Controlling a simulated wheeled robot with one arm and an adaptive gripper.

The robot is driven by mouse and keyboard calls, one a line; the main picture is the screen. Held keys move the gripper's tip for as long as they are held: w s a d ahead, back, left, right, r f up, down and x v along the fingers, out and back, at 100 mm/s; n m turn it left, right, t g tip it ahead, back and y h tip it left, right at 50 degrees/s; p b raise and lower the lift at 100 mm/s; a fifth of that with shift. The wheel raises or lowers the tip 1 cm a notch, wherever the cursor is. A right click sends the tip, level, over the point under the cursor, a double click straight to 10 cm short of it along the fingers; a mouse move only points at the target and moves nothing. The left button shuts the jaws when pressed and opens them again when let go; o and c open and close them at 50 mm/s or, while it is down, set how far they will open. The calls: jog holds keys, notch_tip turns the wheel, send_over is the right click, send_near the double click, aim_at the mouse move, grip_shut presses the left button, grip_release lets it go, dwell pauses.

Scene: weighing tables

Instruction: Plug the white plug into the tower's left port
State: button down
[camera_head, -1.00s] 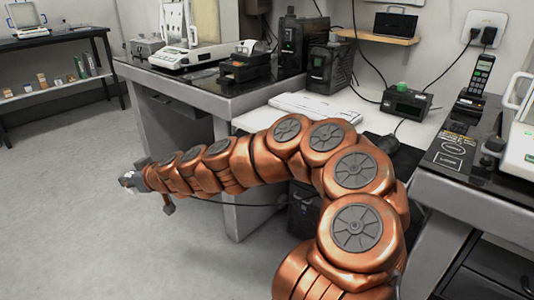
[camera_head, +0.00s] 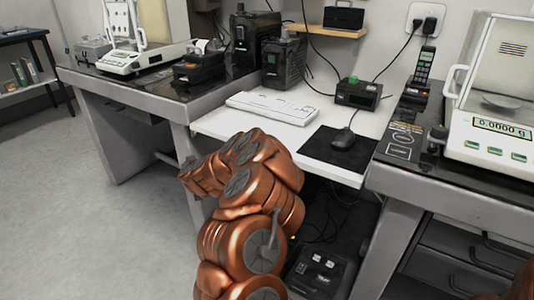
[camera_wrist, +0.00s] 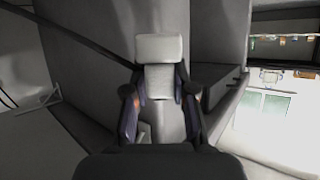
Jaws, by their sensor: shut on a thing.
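My gripper (camera_wrist: 160,95) shows in the wrist view with its two dark fingers closed on the white plug (camera_wrist: 159,48). The plug is a pale block with a narrower part between the fingers, and it points away from the wrist. In the head view my arm bends left and I cannot make out the gripper or plug there. A black box (camera_head: 320,268) with small white fittings on its top stands on the floor under the white desk. It may be the tower, but I cannot tell its ports apart. The plug is not seen touching any port.
The white desk (camera_head: 210,124) holds a keyboard (camera_head: 272,107), a mouse (camera_head: 343,139) on a black mat and a small black device (camera_head: 358,94). A balance (camera_head: 490,130) stands on the right table. Cables hang under the desk. Floor at the left is clear.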

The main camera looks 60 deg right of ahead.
jog(key=s+d+f+m+g+h+p, duration=0.1)
jog(key=s+d+f+m+g+h, duration=0.1)
jog(key=d, duration=0.8)
jog(key=s+d+f+m+g+h+p, duration=0.2)
jog(key=s+d+m+g, duration=0.3)
jog(key=d, duration=0.5)
jog(key=s+d+f+m+g+h+p, duration=0.1)
jog(key=s+d+f+m+g+h, duration=0.1)
jog(key=s+d, duration=0.4)
jog(key=shift+s+d+f+m+g, duration=0.2)
jog(key=shift+d+f+m+g, duration=0.5)
jog(key=shift+d, duration=1.4)
notch_tip(320, 180, down, 5)
jog(key=b, duration=0.4)
jog(key=shift+r, duration=0.2)
jog(key=shift+f+p, duration=0.35)
jog(key=shift+f, duration=0.1)
jog(key=shift+r+p, duration=0.1)
jog(key=shift+p, duration=1.25)
jog(key=shift+a+f, duration=0.1)
jog(key=shift+f, duration=0.65)
